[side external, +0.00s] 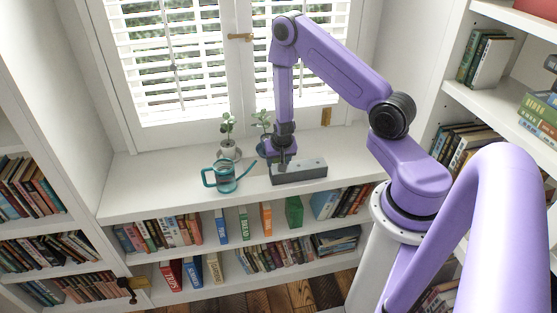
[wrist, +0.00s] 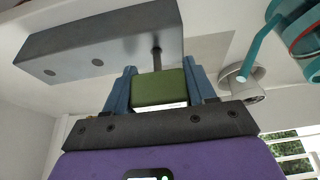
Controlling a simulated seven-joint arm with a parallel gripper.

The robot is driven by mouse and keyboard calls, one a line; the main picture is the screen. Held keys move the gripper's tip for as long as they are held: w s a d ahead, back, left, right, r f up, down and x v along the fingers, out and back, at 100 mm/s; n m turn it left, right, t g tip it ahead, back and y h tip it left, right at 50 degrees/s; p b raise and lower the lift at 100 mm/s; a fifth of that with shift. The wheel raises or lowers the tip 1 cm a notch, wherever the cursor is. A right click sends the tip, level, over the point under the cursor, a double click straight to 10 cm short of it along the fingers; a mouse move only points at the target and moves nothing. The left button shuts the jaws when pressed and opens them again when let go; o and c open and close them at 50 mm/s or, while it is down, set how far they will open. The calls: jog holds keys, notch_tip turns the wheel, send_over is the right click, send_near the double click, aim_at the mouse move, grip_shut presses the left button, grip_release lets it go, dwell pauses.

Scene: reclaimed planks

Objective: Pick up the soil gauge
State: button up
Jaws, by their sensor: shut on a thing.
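The soil gauge (wrist: 160,88) has a green block-shaped head and a thin dark probe, seen in the wrist view. My gripper's blue fingers (wrist: 160,92) are shut on the head, one on each side. The probe runs from the head to the grey block (wrist: 100,40), in line with two open holes in its face. I cannot tell how deep the probe sits in it. In the side view, my gripper (side external: 281,160) is low over the left end of the grey block (side external: 300,173), which rests on the white sill. The gauge is hard to make out there.
A plant in a pale pot (side external: 229,151) stands behind the jug, and another plant (side external: 263,121) behind my gripper. The sill's left part is free. Shuttered windows close off the back.

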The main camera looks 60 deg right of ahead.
jog(key=shift+r, duration=4.9)
jog(key=shift+w+a+r+n+t+y, duration=0.7)
jog(key=shift+w+a+r+n+y, duration=0.7)
jog(key=shift+w+a+r+n, duration=2.35)
jog(key=w+d+f, duration=0.3)
jog(key=w, duration=0.4)
jog(key=w+d+f+m, duration=0.1)
jog(key=w+d+f, duration=0.2)
jog(key=w, duration=0.4)
jog(key=shift+w+d+h, duration=0.4)
jog(key=shift+d, duration=0.15)
jog(key=shift+m, duration=0.25)
jog(key=shift+f, duration=1.8)
